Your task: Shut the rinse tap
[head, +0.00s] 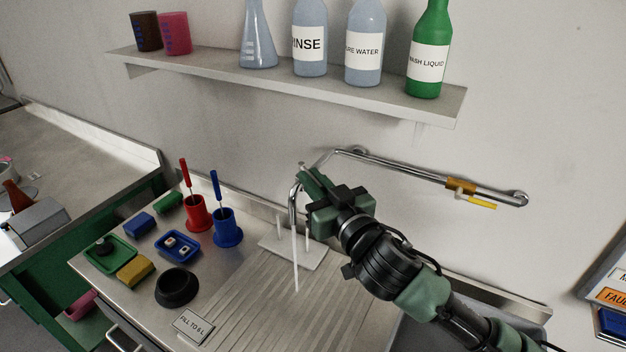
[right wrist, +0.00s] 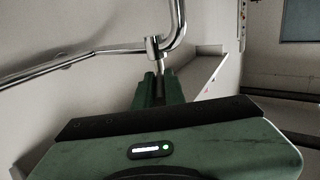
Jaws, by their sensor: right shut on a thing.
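The rinse tap (head: 326,157) is a chrome pipe that runs along the wall and bends down over the grooved drainboard. A thin pale stream (head: 296,265), which looks like running water, falls below its spout. My right gripper (head: 304,174) is at the tap, its green jaws shut on the tap lever. In the right wrist view the lever (right wrist: 161,63) is a short metal rod below the chrome fitting, held between my fingertips (right wrist: 160,85). The head view hides most of the lever behind the jaws. My left gripper is not in view.
A brass valve with a yellow handle (head: 481,203) sits on the wall pipe. A shelf (head: 290,85) with bottles hangs above. Red (head: 198,213) and blue (head: 227,228) cups, sponges and a black bowl (head: 176,287) stand left of the drainboard. A pegged rack is near the tap.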

